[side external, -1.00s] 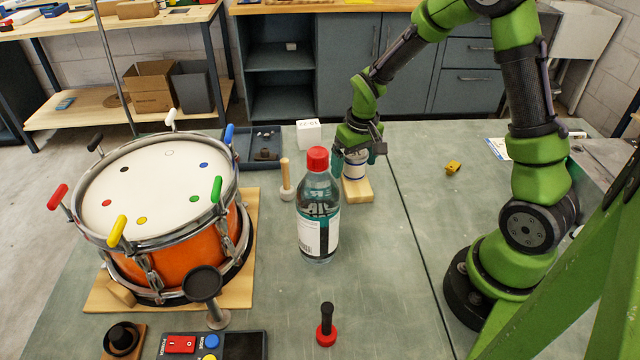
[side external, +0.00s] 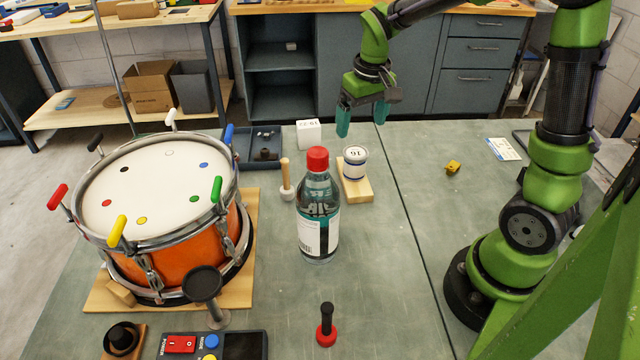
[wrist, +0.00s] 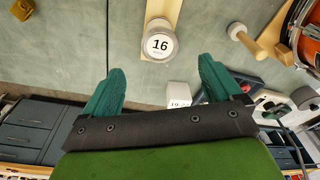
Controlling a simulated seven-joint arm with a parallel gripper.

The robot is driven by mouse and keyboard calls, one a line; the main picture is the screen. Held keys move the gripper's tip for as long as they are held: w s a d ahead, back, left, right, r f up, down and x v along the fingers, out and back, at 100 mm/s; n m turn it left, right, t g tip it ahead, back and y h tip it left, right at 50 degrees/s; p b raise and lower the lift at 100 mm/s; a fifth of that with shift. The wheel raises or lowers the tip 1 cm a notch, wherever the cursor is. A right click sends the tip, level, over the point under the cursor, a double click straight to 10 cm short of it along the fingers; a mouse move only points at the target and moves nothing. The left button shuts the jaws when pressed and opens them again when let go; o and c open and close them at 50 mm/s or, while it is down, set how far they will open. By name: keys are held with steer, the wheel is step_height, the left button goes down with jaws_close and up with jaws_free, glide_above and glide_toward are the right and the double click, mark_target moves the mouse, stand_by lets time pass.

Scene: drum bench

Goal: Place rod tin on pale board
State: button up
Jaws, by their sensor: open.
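The rod tin (side external: 355,163), a small white can with a dark blue band and "16" on its lid, stands upright on the pale board (side external: 361,190). In the wrist view the tin (wrist: 160,45) sits on the board (wrist: 166,9), beyond my fingertips. My gripper (side external: 361,118) is above and behind the tin, apart from it, with its teal fingers spread and nothing between them. The fingers also show spread in the wrist view (wrist: 160,78).
A clear bottle with a red cap (side external: 318,215) stands just in front of the board. A mallet (side external: 286,180) is to its left and a white box (side external: 308,134) behind. The orange drum (side external: 160,215) fills the left. A yellow block (side external: 453,167) lies right; the bench around it is mostly clear.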

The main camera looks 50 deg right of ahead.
steer(key=s+a+r+t+y, duration=0.2)
steer(key=s+a+r+t, duration=0.3)
steer(key=s+a+r, duration=0.4)
steer(key=s+a, duration=0.2)
steer(key=s, duration=0.2)
steer(key=shift+a+t, duration=0.35)
steer(key=shift+t, duration=0.05)
